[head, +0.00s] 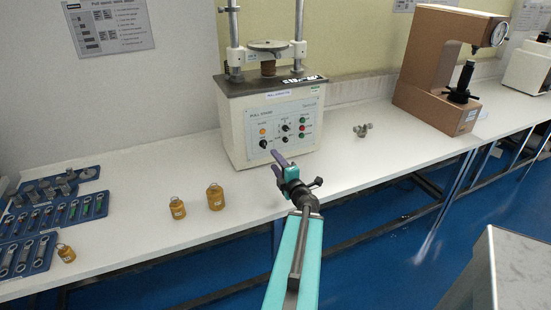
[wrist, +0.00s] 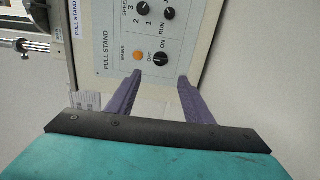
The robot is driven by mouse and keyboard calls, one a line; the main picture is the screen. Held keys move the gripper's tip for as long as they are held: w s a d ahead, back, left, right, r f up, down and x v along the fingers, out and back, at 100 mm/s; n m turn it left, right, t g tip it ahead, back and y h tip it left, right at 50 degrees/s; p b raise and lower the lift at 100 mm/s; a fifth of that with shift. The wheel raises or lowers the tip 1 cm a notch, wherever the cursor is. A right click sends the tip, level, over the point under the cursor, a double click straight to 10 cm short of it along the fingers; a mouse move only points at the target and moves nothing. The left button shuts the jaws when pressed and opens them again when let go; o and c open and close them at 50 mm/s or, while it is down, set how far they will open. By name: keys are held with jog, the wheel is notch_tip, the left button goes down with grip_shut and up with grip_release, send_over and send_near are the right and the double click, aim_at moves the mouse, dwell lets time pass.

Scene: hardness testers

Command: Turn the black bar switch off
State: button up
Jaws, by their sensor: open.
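The black bar switch (wrist: 160,59) is a small round black knob beside the ON and OFF marks on the pull stand's pale front panel. In the wrist view it lies just beyond and between my fingertips, and the image is too small to tell which mark its bar points to. In the head view the switch (head: 263,144) sits low on the left of the panel, below an orange lamp (head: 263,131). My gripper (head: 273,161) is in front of the panel. Its purple fingers (wrist: 160,75) are apart with nothing between them.
The pull stand (head: 235,110) stands on a white bench. Two brass weights (head: 215,197) (head: 177,208) stand left of my gripper. A small metal part (head: 362,130) lies to the right, before a brown tester (head: 425,80). Other black knobs (wrist: 142,8) sit near the switch.

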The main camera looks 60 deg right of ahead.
jog(key=p+v, duration=0.3)
jog(key=p, duration=0.2)
jog(key=shift+r, duration=0.1)
dwell(0.3)
jog(key=shift+p, duration=0.3)
dwell(0.4)
